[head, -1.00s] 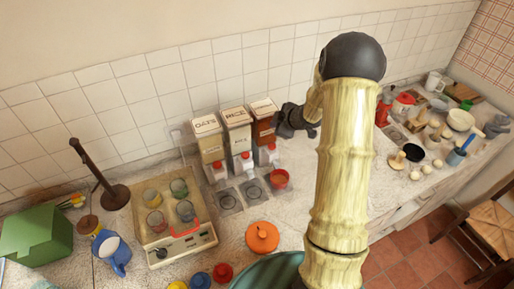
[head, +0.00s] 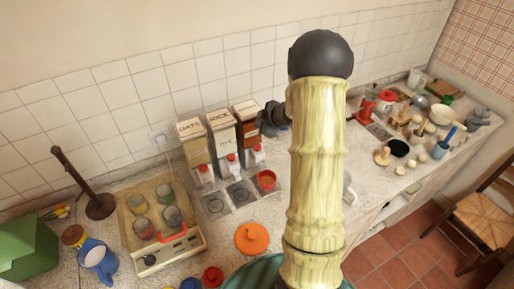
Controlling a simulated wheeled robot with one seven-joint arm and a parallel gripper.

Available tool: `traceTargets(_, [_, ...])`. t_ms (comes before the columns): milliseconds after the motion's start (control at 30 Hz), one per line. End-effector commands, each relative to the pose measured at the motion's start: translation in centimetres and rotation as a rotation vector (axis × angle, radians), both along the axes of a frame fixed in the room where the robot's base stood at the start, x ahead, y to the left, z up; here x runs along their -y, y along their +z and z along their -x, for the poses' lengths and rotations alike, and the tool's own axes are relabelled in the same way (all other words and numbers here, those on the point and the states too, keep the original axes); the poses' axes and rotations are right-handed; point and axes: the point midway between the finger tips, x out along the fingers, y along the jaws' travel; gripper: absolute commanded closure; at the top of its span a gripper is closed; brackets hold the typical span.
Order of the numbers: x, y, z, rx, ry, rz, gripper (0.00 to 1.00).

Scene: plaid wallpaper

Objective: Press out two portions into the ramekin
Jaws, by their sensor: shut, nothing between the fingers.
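Three dispensers with clear fronts stand against the tiled wall: one marked OATS (head: 194,145), one marked RICE (head: 223,138) and a reddish-brown-filled one (head: 246,124) on the right, its label too small to read. Each has a white spout part with a red piece at its lower front. A red ramekin (head: 266,181) sits on the counter in front of the right dispenser. My gripper (head: 270,121) is dark, shut and empty, close to the right side of that dispenser and above the ramekin. Its fingertips are small and partly unclear; whether they touch the dispenser cannot be told.
Dark square pads (head: 240,193) lie before the other dispensers. Crowded kitchenware, including a blue-handled pot (head: 441,149), is right.

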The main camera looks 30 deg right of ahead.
Motion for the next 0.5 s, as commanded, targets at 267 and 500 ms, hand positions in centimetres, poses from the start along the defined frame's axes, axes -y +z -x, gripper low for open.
traceTargets(267, [0.0, -3.4, 0.0, 0.000, 0.000, 0.000, 1.00])
traceTargets(500, [0.0, -5.8, 0.0, 0.000, 0.000, 0.000, 1.00])
